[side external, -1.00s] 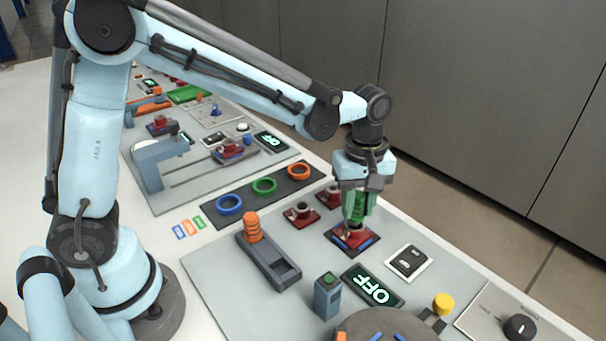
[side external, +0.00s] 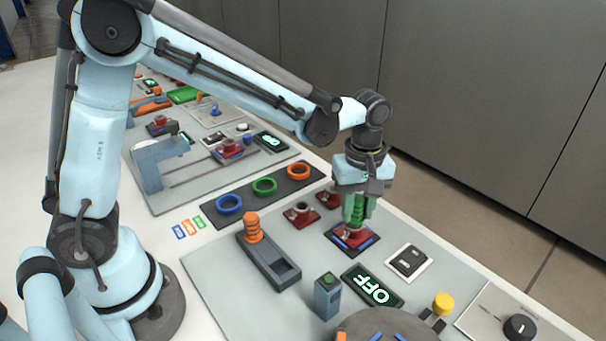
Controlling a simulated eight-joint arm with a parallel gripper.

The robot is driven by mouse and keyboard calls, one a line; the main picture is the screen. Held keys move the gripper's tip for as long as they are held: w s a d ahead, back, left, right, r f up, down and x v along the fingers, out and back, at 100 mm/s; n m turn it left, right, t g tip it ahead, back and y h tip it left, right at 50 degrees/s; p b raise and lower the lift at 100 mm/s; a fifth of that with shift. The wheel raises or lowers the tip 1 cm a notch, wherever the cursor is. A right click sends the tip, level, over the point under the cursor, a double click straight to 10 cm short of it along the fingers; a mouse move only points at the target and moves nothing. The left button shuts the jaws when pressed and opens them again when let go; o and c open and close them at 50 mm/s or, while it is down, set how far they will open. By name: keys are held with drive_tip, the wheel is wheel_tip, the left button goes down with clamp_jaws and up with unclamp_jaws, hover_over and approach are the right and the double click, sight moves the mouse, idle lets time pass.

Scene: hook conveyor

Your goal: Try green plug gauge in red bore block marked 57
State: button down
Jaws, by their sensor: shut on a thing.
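The green plug gauge (side external: 356,209) is held upright in my gripper (side external: 357,208), which is shut on it. It stands directly over a red bore block (side external: 350,238) on a dark plate with blue edge strips. The lower end of the gauge is at the block's top; I cannot tell whether it is inside the bore. Two more red bore blocks stand to the left, one nearer (side external: 301,215) and one behind (side external: 328,198). No number can be read on any block.
An orange ribbed plug (side external: 253,228) stands in a grey holder (side external: 270,260). Blue, green and orange rings lie on a dark strip (side external: 247,207). A display reading OFF (side external: 372,287), a switch plate (side external: 409,262) and a green-topped post (side external: 327,294) stand close in front.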

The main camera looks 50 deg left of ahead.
sight(358, 199)
drive_tip(key=shift+f, duration=0.35)
idle(0.4)
idle(0.7)
drive_tip(key=shift+r, duration=3)
